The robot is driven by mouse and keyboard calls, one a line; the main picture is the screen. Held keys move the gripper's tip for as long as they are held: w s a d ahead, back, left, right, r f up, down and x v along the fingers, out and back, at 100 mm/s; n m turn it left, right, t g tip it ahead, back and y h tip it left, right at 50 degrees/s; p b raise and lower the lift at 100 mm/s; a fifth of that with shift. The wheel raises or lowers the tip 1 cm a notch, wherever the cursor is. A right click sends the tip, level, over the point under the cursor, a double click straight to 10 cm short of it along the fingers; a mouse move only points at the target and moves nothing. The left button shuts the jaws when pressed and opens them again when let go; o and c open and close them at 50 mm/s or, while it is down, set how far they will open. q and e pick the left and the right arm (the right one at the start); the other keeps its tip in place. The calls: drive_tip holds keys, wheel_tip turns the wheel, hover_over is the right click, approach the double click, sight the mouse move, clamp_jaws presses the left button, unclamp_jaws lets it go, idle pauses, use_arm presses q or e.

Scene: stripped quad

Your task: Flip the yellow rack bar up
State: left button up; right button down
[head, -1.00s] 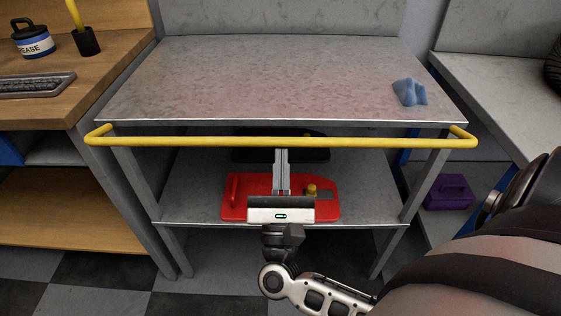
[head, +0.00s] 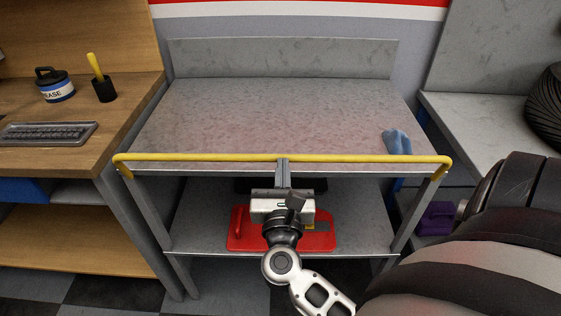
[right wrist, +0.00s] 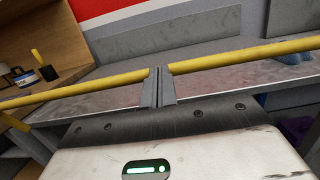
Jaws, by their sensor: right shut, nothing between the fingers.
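The yellow rack bar (head: 210,158) runs along the front of the grey metal table (head: 270,110). Its bent ends come down and back to the table's front corners, and its long part shows slightly above the front edge. My right gripper (head: 283,160) is at the middle of the bar, fingers pointing up, shut with nothing between them. In the right wrist view the fingertips (right wrist: 158,72) cross in front of the bar (right wrist: 240,54) and hide a short piece of it. They look to be touching it. My left gripper is not in view.
A blue cloth-like lump (head: 397,142) lies on the table's right side. A red case (head: 240,232) is on the lower shelf behind my right gripper. A wooden desk (head: 110,130) with a keyboard (head: 45,133) stands at left. The tabletop's middle is clear.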

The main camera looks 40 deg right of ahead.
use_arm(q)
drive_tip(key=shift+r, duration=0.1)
use_arm(e)
drive_tip(key=shift+w+d+r, duration=0.75)
drive_tip(key=shift+w+d, duration=0.2)
drive_tip(key=shift+w, duration=0.1)
